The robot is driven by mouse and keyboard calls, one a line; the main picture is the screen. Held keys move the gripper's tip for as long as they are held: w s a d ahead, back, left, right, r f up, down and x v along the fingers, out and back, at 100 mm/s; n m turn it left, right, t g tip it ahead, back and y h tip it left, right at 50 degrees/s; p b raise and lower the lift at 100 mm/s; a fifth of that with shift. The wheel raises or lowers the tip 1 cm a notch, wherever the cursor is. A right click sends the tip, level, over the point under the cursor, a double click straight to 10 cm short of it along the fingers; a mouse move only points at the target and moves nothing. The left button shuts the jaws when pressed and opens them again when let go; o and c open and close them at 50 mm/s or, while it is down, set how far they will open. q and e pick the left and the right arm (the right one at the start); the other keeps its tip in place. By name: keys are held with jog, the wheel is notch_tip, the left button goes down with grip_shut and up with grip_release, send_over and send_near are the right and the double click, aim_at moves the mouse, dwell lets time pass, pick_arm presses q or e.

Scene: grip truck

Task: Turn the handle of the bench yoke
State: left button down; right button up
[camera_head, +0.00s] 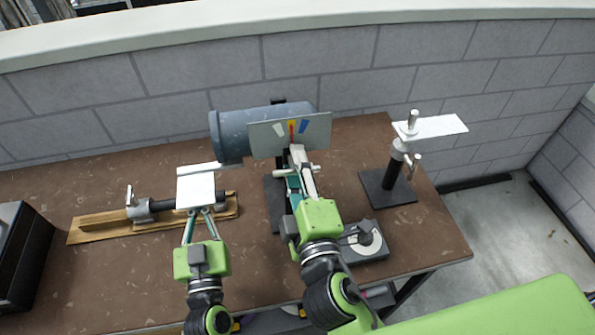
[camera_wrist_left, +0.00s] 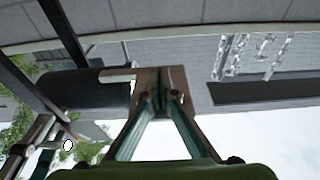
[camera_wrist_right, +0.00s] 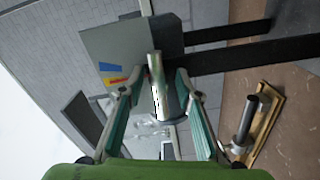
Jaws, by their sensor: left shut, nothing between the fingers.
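I take the bench yoke to be the central fixture, with a grey plate (camera_head: 312,132) bearing coloured marks in front of a blue-grey cylinder (camera_head: 245,128). A silver handle bar (camera_wrist_right: 157,85) sticks out from it toward my right gripper. My right gripper (camera_head: 300,165) is raised at the fixture; in the right wrist view its fingers (camera_wrist_right: 160,75) are open, one on each side of the bar, with gaps visible. My left gripper (camera_head: 199,211) is shut and empty, just in front of a pale square plate (camera_head: 195,190). In the left wrist view its fingertips (camera_wrist_left: 168,95) overlap that plate.
A wooden board (camera_head: 90,238) with a dark rod and clamp lies at left. A black stand (camera_head: 389,188) with a small side handle and a white plate is at right. A grey dial base (camera_head: 368,253) sits near the front edge. A block wall closes the back.

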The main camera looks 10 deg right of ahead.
jog(key=s, duration=1.2)
